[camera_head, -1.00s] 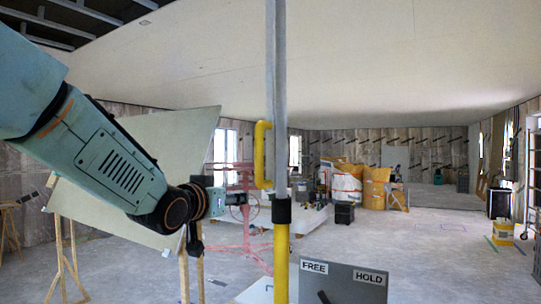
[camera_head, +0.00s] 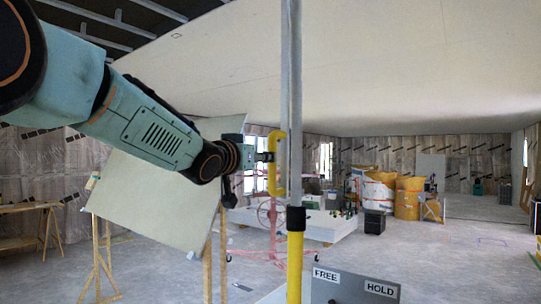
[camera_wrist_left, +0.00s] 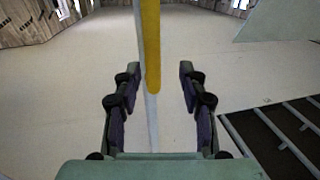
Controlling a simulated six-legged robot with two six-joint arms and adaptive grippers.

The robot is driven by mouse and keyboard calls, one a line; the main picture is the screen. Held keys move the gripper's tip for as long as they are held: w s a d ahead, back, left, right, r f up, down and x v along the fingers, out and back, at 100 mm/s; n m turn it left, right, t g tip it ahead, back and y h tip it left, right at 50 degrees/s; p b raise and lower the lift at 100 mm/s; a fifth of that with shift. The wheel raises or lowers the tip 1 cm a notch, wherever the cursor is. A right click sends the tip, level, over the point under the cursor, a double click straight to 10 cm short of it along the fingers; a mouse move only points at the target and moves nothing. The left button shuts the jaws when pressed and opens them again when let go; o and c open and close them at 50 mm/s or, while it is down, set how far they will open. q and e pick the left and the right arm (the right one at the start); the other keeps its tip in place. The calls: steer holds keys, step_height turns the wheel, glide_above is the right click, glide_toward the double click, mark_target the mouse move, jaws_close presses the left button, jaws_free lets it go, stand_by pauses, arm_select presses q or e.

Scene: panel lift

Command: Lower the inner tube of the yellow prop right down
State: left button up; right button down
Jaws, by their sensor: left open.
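The yellow prop stands upright. Its grey inner tube (camera_head: 291,90) runs up to the pale ceiling panel (camera_head: 350,70) and enters the yellow outer tube (camera_head: 295,262) at a black collar (camera_head: 295,218). A yellow bent handle (camera_head: 279,160) sticks out from the inner tube above the collar. My left gripper (camera_head: 268,157) is at the upper part of this handle. In the left wrist view my open left gripper (camera_wrist_left: 159,80) has the yellow handle (camera_wrist_left: 151,45) between its fingers, with gaps on both sides. The grey tube shows behind it. My right gripper is out of view.
A grey board (camera_head: 352,288) marked FREE and HOLD stands low beside the prop. A leaning pale board (camera_head: 160,185) on wooden trestles is behind my left arm. Yellow and white sacks (camera_head: 385,190) stand farther back. The floor at right is mostly clear.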

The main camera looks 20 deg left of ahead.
arm_select(q)
steer(key=w+d, duration=0.1)
steer(key=w, duration=0.1)
steer(key=w+p, duration=0.1)
steer(key=w, duration=0.1)
steer(key=w+d+p, duration=0.1)
steer(key=w, duration=0.1)
steer(key=shift+d, duration=0.35)
steer(key=shift+a, duration=0.2)
steer(key=shift+s+a, duration=0.3)
steer(key=shift+a, duration=0.3)
steer(key=shift+w+d, duration=0.3)
steer(key=shift+d, duration=0.4)
steer(key=c, duration=0.4)
steer(key=shift+c, duration=0.7)
steer(key=shift+a+f, duration=0.1)
steer(key=shift+a, duration=0.35)
steer(key=c, duration=0.3)
steer(key=shift+d, duration=0.15)
jaws_close()
